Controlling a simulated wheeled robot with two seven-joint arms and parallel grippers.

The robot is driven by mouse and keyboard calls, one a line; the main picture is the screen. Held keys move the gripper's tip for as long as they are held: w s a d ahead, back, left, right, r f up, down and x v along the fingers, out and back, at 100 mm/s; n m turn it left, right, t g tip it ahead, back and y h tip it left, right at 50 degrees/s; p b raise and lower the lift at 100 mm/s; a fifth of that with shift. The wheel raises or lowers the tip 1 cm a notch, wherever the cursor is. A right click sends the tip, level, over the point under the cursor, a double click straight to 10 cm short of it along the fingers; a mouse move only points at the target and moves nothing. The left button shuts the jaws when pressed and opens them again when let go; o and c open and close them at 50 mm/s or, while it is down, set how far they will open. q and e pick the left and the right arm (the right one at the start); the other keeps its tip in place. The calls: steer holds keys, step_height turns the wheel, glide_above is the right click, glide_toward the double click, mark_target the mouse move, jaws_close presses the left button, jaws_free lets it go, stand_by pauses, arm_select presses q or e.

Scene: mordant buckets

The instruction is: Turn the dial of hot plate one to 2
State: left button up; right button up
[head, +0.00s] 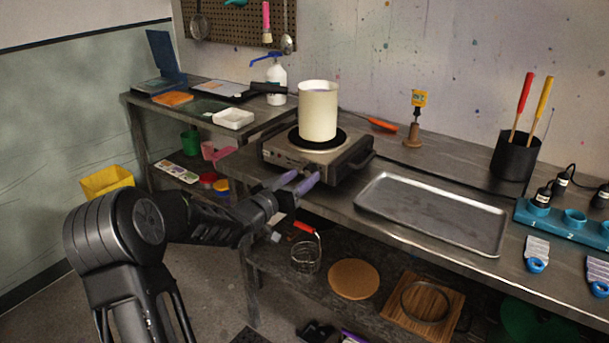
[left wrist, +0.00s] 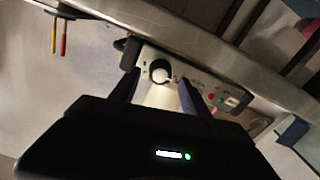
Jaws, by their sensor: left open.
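The hot plate (head: 347,162) is a metal box with a round black plate on top, standing on the bench with a cream pot (head: 318,110) on it. In the left wrist view, its pale front panel (left wrist: 206,84) shows a round dial (left wrist: 160,71), with small red and green spots beside it. I cannot read the dial's setting. My left gripper (head: 300,182) is open in front of the panel. In the left wrist view its fingers lie either side of the dial; contact cannot be told. In the head view, the dial is not clearly visible. My right gripper is not in view.
An empty metal tray (head: 432,211) lies on the bench right of the hot plate. A black holder (head: 514,157) with red and yellow tools stands further right. A wire basket (head: 306,257) and a cork disc (head: 353,279) are on the lower shelf.

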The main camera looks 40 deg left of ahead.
arm_select(q)
steer(key=shift+w, duration=0.9)
steer(key=shift+c, duration=0.4)
jaws_close()
